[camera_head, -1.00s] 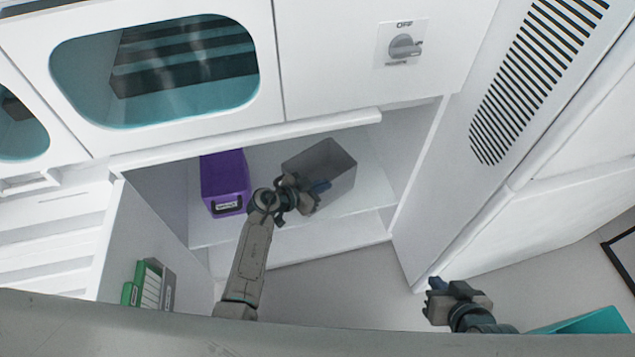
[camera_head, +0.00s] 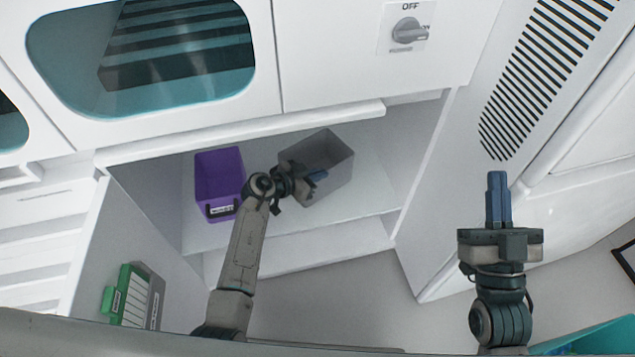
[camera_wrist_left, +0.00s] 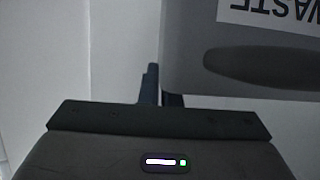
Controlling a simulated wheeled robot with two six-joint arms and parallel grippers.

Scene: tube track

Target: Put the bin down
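A grey bin (camera_head: 335,172) is inside the open cabinet, turned at an angle, and seems to be at shelf level; contact underneath is hidden. My left gripper (camera_head: 315,176) is at its near left part, with a blue finger over the bin. In the left wrist view the bin wall (camera_wrist_left: 190,55) shows an upside-down label ending in "WASTE" and a dark oval slot. The fingers (camera_wrist_left: 160,97) are close together at the bin's edge, one on each side of it. My right gripper (camera_head: 498,200) is shut and empty, away from the cabinet.
A purple bin (camera_head: 219,177) stands on the shelf (camera_head: 345,222) left of the grey bin. The open cabinet door (camera_head: 125,235) carries green and grey holders (camera_head: 135,295). A cabinet side wall (camera_head: 430,190) bounds the right. A teal container (camera_head: 590,335) is at lower right.

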